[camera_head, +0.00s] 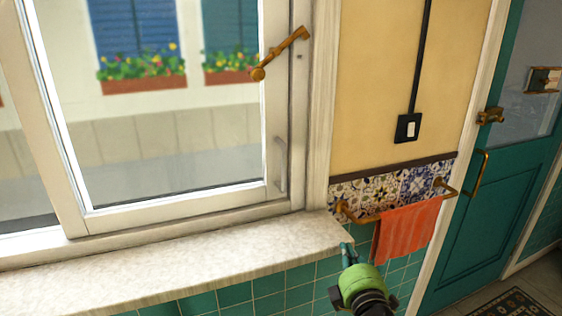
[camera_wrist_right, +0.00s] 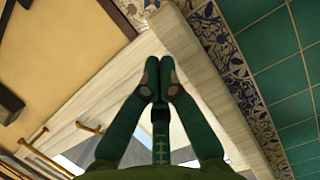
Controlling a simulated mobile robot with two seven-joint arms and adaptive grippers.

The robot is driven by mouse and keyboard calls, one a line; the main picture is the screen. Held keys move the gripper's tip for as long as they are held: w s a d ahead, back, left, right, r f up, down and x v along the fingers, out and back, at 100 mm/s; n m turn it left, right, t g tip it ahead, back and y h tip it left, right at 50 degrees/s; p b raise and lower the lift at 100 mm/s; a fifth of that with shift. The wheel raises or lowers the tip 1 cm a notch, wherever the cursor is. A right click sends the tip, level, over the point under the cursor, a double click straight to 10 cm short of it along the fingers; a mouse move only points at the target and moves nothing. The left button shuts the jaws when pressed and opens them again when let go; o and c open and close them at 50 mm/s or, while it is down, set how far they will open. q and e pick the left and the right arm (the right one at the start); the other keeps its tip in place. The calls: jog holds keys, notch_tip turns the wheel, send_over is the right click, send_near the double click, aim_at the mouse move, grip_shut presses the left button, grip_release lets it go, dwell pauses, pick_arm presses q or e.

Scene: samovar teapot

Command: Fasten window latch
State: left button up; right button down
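The brass window latch (camera_head: 280,53) is mounted on the right upright of the white window frame (camera_head: 300,120). Its arm slants down to the left and ends in a round knob over the glass. My right gripper (camera_head: 346,252) is below and right of the latch, by the right end of the sill, well apart from it. In the right wrist view its two fingertips (camera_wrist_right: 159,72) are together with nothing visible between them. My left gripper is out of view. I cannot tell whether the sash is fully closed.
The stone sill (camera_head: 170,265) runs under the window. A brass rail with an orange towel (camera_head: 405,232) is on the wall beside my right gripper. A black switch (camera_head: 408,128) is above it, and a teal door (camera_head: 510,170) stands at the right. Space before the glass looks clear.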

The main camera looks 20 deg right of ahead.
jog(key=w+r+m+y, duration=0.2)
jog(key=r+m+y, duration=0.6)
jog(key=r+m, duration=0.6)
jog(key=w+a+r+m+y, duration=0.1)
jog(key=w+r+m+y, duration=0.2)
jog(key=r+m+y, duration=0.5)
notch_tip(320, 180, up, 9)
jog(key=m, duration=0.6)
jog(key=shift+a+f+m+y, duration=0.15)
jog(key=shift+m+y, duration=0.15)
jog(key=shift+y, duration=0.1)
jog(key=shift+w, duration=0.1)
jog(key=s+a+r+p+x, duration=0.1)
jog(key=a+p+x, duration=0.1)
jog(key=p+x, duration=0.7)
jog(key=x, duration=0.3)
jog(key=shift+a, duration=0.3)
